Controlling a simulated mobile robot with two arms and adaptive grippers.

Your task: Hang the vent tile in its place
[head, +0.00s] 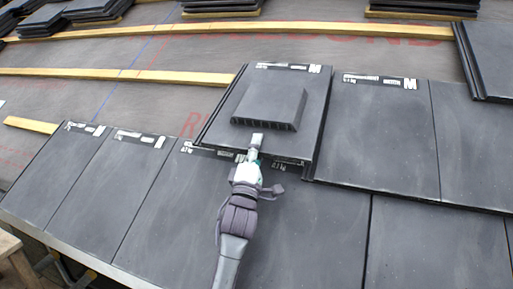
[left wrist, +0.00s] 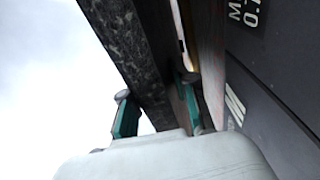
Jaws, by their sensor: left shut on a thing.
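The vent tile (head: 222,125) is dark grey, with a raised hood (head: 270,106) and a white "M" label along its top edge. It shows in the middle of the head view, just left of the laid upper-row tile (head: 380,130). My left gripper (head: 256,150) is shut on its lower edge. In the left wrist view, the teal fingers (left wrist: 158,112) stand on either side of the tile's dark speckled edge (left wrist: 115,40). A gap shows there between the vent tile and the roof, so at least this part is held off it. My right gripper is not in view.
Lower-row tiles (head: 85,180) run along the eave. Wooden battens (head: 120,76) cross the grey underlay (head: 60,105), bare to the left of the vent tile. Tile stacks (head: 95,10) lie higher up. Another tile (head: 492,55) lies at upper right.

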